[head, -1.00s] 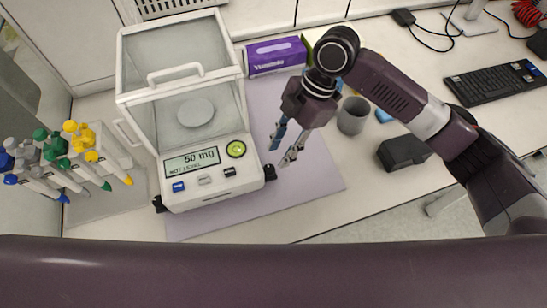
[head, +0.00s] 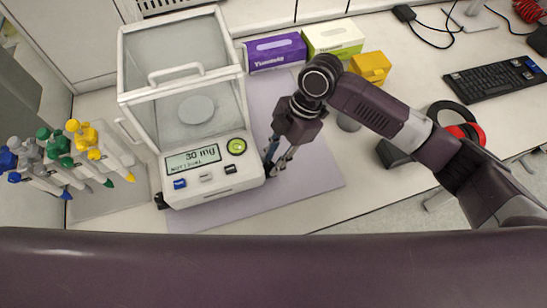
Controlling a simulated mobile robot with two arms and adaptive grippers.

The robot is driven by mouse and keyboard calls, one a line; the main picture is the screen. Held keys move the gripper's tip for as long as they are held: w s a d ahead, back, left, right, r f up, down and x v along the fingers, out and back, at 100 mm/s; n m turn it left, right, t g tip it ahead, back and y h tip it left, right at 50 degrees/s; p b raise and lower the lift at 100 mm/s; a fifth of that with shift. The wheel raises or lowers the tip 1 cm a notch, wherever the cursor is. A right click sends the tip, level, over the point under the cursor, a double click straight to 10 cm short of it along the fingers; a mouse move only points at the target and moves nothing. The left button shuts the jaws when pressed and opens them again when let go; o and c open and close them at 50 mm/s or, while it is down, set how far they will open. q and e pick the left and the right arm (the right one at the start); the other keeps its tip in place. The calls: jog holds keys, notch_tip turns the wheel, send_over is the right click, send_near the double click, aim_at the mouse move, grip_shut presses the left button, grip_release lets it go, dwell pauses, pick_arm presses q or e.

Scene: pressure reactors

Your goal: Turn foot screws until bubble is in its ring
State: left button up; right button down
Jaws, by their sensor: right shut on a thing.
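The balance (head: 212,190) is a white box with a clear glass draft shield and a round pan inside. Its display (head: 193,158) shows a mg reading, with small text below that is hard to read. The round green bubble level (head: 236,146) is on the front panel at the right; the bubble's place in its ring is too small to tell. A black foot screw (head: 160,201) shows at the front left corner. My right gripper (head: 271,170) is shut on the right foot screw, which its fingers mostly hide. My left gripper is not in view.
The balance stands on a lilac mat (head: 312,178). Pipettes (head: 70,157) stand close on the left. Purple (head: 275,52), green-white (head: 333,38) and yellow (head: 370,67) boxes are behind my right arm. A keyboard (head: 495,80) lies far right. The mat's front right is clear.

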jog(key=m+p, duration=0.2)
jog(key=p, duration=0.1)
jog(key=m+t+p, duration=0.1)
jog(key=shift+s+r+y+p, duration=0.25)
jog(key=shift+r+y+p, duration=0.05)
jog(key=shift+r+p, duration=0.05)
jog(key=shift+f+m+t+p, duration=0.15)
jog(key=shift+m+t+p, duration=0.15)
jog(key=shift+m+p, duration=0.25)
jog(key=shift+w+f, duration=0.1)
jog(key=c, duration=2)
grip_release()
jog(key=shift+o, duration=0.2)
jog(key=shift+d, duration=0.1)
jog(key=v, duration=1.2)
